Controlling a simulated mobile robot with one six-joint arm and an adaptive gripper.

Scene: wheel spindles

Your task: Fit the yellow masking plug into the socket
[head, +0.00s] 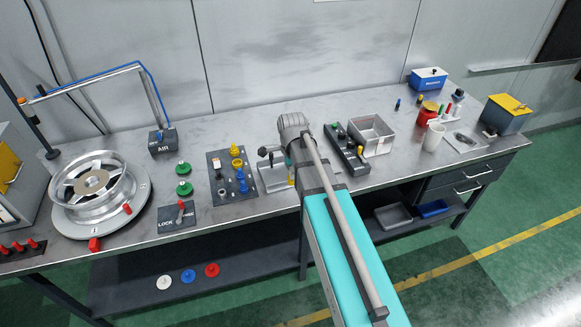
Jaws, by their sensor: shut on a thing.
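A dark board (212,187) stands left of my arm with two columns of small pieces. A yellow knobbed piece (235,150) and a yellow ring-like piece (237,163) are in its right column; I cannot tell which is a plug or a socket. My gripper (290,174) is below my grey wrist, over or beside a small metal fixture (272,183), and is mostly hidden by my arm.
Blue pieces (241,181) stand near the yellow ones. A wheel (98,190), green knobs (184,188) and a LOCK lever block (177,218) are left. A black rack (346,150), metal bin (371,135), white cup (433,138) and yellow-topped box (506,113) are right.

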